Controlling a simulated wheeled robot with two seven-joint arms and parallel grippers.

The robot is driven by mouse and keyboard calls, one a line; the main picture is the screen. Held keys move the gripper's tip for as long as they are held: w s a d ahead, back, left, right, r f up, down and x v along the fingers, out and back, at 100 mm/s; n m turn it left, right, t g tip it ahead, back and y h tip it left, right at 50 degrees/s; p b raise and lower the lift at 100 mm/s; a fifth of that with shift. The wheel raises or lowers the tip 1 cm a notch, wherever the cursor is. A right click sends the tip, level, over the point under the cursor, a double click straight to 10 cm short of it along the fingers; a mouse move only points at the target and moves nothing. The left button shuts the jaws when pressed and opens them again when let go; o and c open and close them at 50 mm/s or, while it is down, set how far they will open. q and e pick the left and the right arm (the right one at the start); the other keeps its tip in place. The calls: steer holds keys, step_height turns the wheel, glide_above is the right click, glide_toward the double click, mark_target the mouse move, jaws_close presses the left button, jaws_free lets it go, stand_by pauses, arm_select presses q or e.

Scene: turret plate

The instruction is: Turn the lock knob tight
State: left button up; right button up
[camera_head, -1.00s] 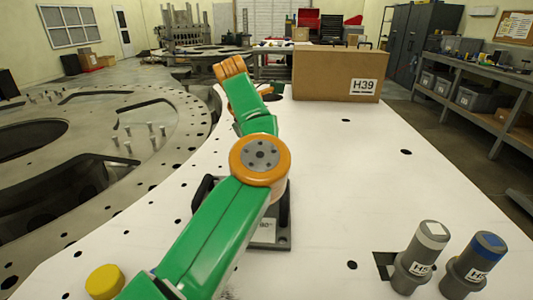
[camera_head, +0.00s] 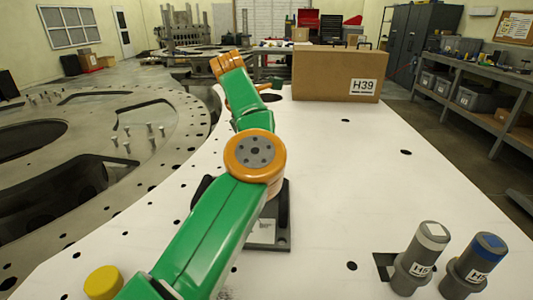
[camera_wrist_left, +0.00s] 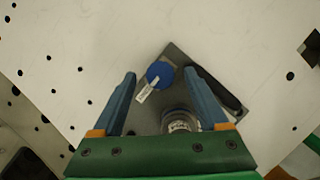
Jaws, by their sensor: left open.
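A blue round knob (camera_wrist_left: 160,74) with a white tag beside it shows on a dark fixture plate (camera_wrist_left: 172,56) in the left wrist view. My left gripper (camera_wrist_left: 159,73) is open, with one blue finger on each side of the knob in the picture. I cannot tell how far below the fingertips the knob is. A round metal part (camera_wrist_left: 180,121) with a label shows nearer the palm. In the head view my green left arm covers most of the fixture (camera_head: 268,236), and the knob and the left fingers are hidden. My right gripper is not in view.
Two grey cylinders, one white-topped (camera_head: 424,256) and one blue-topped (camera_head: 476,262), stand at the lower right. A yellow round cap (camera_head: 104,282) is at the lower left. A cardboard box (camera_head: 336,76) stands at the back. The white table (camera_head: 350,185) is clear between them.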

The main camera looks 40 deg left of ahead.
arm_select(q)
steer(key=v, duration=0.6)
